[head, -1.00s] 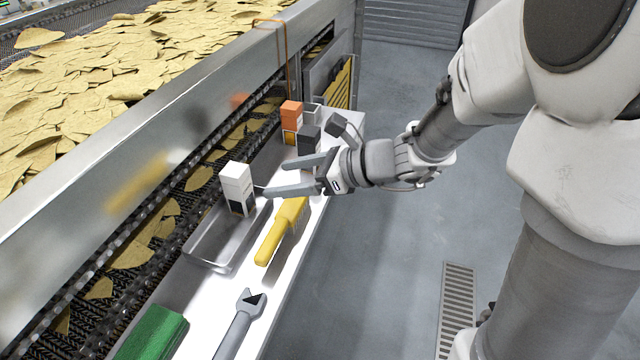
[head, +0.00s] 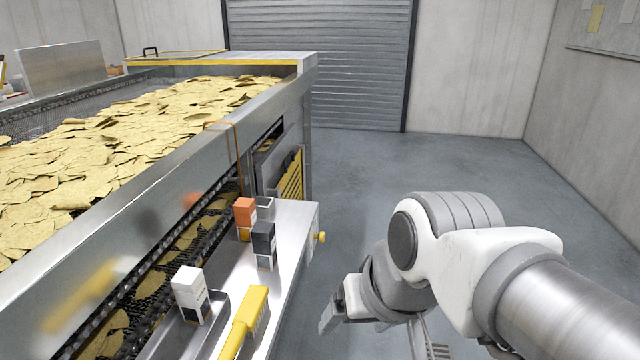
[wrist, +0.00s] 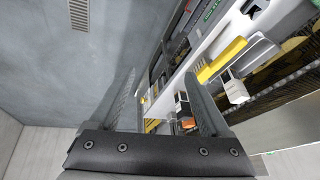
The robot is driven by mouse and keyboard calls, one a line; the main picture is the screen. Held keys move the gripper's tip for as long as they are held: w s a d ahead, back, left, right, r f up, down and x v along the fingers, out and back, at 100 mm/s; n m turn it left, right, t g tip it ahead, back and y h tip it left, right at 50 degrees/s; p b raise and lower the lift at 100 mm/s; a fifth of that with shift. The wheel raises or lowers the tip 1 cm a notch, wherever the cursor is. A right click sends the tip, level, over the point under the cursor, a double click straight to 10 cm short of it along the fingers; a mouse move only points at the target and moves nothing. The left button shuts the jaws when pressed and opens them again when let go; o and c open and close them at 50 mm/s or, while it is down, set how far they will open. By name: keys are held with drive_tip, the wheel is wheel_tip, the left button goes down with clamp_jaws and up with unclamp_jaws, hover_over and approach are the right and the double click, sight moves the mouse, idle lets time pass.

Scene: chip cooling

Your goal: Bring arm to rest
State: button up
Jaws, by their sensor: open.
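My arm is folded back on the right in the head view, clear of the steel side shelf (head: 290,262). My gripper (wrist: 165,100) shows in the wrist view with its two fingers spread apart and nothing between them. In the head view the fingertips are mostly hidden behind my own arm links. On the shelf stand a white box (head: 188,290), a dark grey box (head: 263,245) and an orange box (head: 244,215). A yellow-handled brush (head: 246,318) lies in front of them. The gripper touches none of these.
The cooling conveyor, with its steel side wall (head: 165,200) and many chips (head: 90,165), runs along the left. A yellow knob (head: 321,237) sticks out at the shelf's end. The grey floor (head: 430,160) is open up to the roller door (head: 320,60).

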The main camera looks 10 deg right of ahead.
drive_tip(key=shift+s+d+r+n+t+h, duration=0.2)
drive_tip(key=shift+d+r+n+h, duration=0.1)
drive_tip(key=shift+d, duration=0.2)
drive_tip(key=shift+s+d+r+n+t+h, duration=0.1)
drive_tip(key=shift+d+r+n+t+h, duration=0.15)
drive_tip(key=shift+d, duration=0.2)
wheel_tip(320, 180, up, 6)
drive_tip(key=p, duration=0.5)
drive_tip(key=shift+f+p, duration=0.15)
drive_tip(key=shift+p, duration=0.25)
